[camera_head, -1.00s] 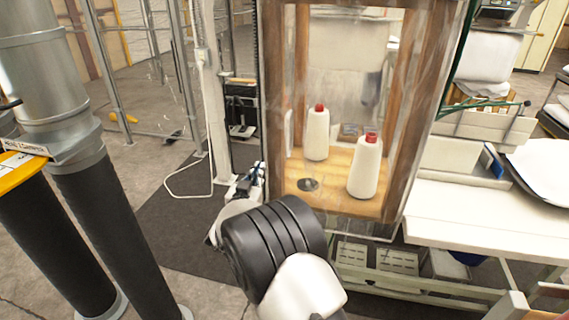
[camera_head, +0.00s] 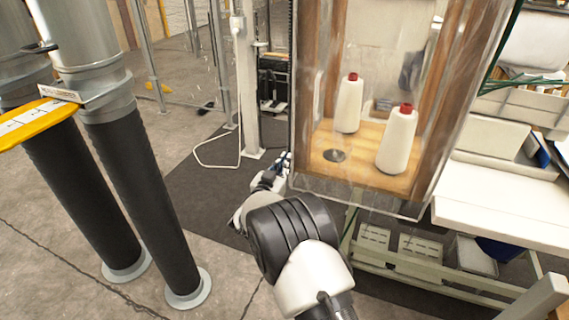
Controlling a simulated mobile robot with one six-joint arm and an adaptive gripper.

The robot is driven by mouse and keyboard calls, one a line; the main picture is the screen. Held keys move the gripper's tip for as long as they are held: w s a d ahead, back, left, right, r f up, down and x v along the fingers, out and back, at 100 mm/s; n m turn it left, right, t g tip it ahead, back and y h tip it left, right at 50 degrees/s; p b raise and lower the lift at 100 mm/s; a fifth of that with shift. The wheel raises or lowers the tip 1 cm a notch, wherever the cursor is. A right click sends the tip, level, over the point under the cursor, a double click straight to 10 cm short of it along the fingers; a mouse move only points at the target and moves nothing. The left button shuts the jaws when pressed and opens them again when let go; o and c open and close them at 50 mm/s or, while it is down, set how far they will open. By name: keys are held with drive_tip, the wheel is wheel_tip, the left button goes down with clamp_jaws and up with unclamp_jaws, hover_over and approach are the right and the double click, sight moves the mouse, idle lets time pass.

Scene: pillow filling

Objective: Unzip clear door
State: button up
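The clear door (camera_head: 318,187) is a transparent panel on the front of a wooden-framed cabinet, upper right of centre. Two white thread cones (camera_head: 397,142) with red tops stand on the wooden shelf (camera_head: 357,181) behind it. A dark zipper-like strip (camera_head: 291,110) runs up the cabinet's left edge. My gripper (camera_head: 281,163) is small in view at the cabinet's lower left corner, close to the strip's lower end. My arm hides part of it. I cannot tell whether the fingers are open or touching the zipper.
A white worktable (camera_head: 500,212) stands at the right with bins below. Thick black hoses (camera_head: 150,205) hang from metal pipes at the left, with a yellow part (camera_head: 40,125). A white post and cable (camera_head: 205,163) stand behind my gripper.

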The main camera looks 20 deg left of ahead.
drive_tip(key=o, duration=0.5)
drive_tip(key=shift+c, duration=0.2)
drive_tip(key=s, duration=1.2)
drive_tip(key=shift+a, duration=0.2)
drive_tip(key=shift+r, duration=0.1)
